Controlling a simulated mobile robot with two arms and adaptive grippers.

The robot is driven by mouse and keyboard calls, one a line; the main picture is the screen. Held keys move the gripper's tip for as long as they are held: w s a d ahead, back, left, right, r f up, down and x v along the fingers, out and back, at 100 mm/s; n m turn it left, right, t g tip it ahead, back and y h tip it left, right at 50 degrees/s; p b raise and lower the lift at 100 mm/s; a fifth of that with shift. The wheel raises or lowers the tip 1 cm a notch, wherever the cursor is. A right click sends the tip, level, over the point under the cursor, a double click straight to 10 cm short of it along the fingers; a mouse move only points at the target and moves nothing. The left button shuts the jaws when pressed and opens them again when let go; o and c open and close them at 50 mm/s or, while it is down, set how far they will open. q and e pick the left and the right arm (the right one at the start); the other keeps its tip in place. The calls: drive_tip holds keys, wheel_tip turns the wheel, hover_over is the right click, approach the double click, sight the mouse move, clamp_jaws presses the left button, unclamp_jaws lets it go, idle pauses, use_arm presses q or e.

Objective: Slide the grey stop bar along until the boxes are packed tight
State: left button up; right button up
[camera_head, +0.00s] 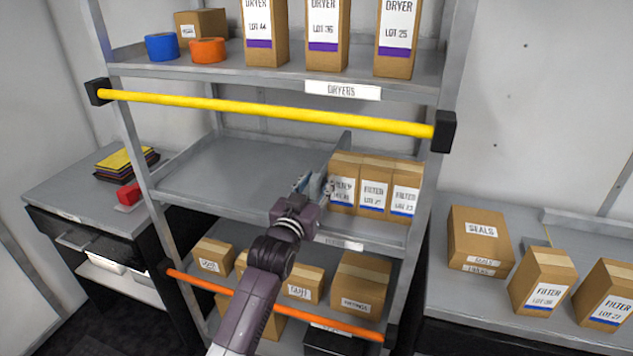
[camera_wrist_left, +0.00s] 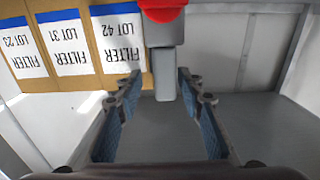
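The grey stop bar (camera_head: 343,143) stands on the middle shelf, just left of a row of three brown FILTER boxes (camera_head: 373,190). In the left wrist view the grey bar (camera_wrist_left: 165,60) has a red part on it and sits close beside the LOT 42 box (camera_wrist_left: 118,40); I cannot tell whether they touch. The three boxes stand side by side with no clear gap between them. My left gripper (camera_head: 315,185) is open at the bar. In the wrist view its fingers (camera_wrist_left: 158,85) are spread on either side of the bar's narrow end. My right gripper is not in view.
The middle shelf (camera_head: 225,175) is empty left of the bar. A yellow rail (camera_head: 270,110) crosses above it and an orange rail (camera_head: 270,303) below. DRYER boxes (camera_head: 327,35) stand on the top shelf. More boxes sit on the right table (camera_head: 445,300).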

use_arm(q)
drive_tip(key=shift+s+a, duration=0.25)
drive_tip(key=v, duration=1.1)
drive_tip(key=shift+s, duration=0.25)
wheel_tip(320, 180, down, 22)
drive_tip(key=s+a+g+y, duration=0.1)
drive_tip(key=s+a+g, duration=0.1)
drive_tip(key=g, duration=0.2)
drive_tip(key=s+a+f+g+y, duration=0.15)
drive_tip(key=s+f, duration=0.35)
drive_tip(key=f, duration=0.6)
drive_tip(key=s+a+f+g, duration=0.3)
drive_tip(key=s+f, duration=0.3)
drive_tip(key=f, duration=0.5)
drive_tip(key=s+a+f+g, duration=0.2)
drive_tip(key=s+f, duration=0.6)
drive_tip(key=s, duration=0.6)
drive_tip(key=s+a+f+g+y, duration=0.1)
drive_tip(key=s+a+f+g, duration=0.2)
drive_tip(key=s, duration=1.1)
drive_tip(key=s+a+f+g+y, duration=0.1)
drive_tip(key=s+a+f+g, duration=0.2)
drive_tip(key=s+f, duration=1)
drive_tip(key=s+a, duration=0.2)
drive_tip(key=a, duration=0.1)
drive_tip(key=shift+f+n, duration=0.2)
drive_tip(key=shift+n, duration=0.2)
drive_tip(key=shift+y, duration=0.25)
